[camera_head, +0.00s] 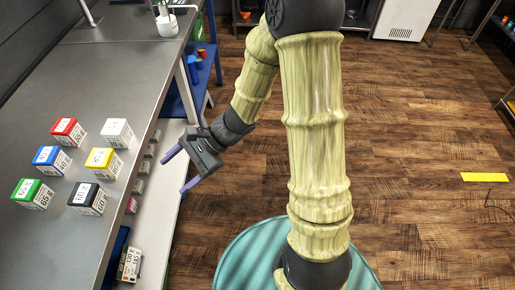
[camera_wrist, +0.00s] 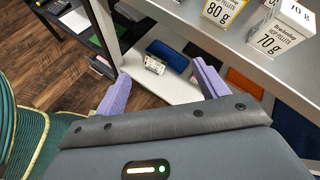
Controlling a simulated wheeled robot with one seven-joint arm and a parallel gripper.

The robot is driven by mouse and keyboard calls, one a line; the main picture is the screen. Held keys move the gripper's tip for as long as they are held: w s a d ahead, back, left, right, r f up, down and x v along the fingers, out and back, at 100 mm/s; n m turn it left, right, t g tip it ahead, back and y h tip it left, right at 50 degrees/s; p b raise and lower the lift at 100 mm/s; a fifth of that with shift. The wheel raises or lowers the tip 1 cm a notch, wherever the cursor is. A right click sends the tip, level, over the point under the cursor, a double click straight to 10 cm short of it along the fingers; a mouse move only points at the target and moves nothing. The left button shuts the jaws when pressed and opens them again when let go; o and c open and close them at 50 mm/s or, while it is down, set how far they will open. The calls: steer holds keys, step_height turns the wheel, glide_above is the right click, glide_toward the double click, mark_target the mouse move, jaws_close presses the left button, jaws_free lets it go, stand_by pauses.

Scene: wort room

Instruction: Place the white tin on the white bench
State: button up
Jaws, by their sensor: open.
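The white tin (camera_head: 117,133) stands upright on the grey bench top, at the right end of the far row of tins. It also shows in the wrist view (camera_wrist: 283,28), at the upper right, with a 70 g label and cut off by the frame. My gripper (camera_head: 173,176) is open and empty beside the bench's right edge, apart from the tin. Its purple fingers (camera_wrist: 162,72) are spread in the wrist view. A white surface (camera_head: 165,215) lies low beside and under the grey top; I cannot tell whether it is the white bench.
Red, blue, yellow, green and black tins (camera_head: 101,162) stand close by on the grey bench top (camera_head: 95,75). Small items, including a labelled box (camera_head: 130,264), lie on the lower white surface. A blue shelf unit (camera_head: 205,75) stands beyond. The wooden floor (camera_head: 420,140) at right is mostly clear.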

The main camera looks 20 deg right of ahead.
steer(key=s+d+f+n+h, duration=0.1)
steer(key=s+d+n+h, duration=0.5)
steer(key=d, duration=0.4)
steer(key=w+d+r+n+t+h, duration=0.3)
steer(key=d+r+n+t+h, duration=0.1)
steer(key=d, duration=0.6)
steer(key=shift+n+h, duration=0.9)
steer(key=shift+n, duration=0.2)
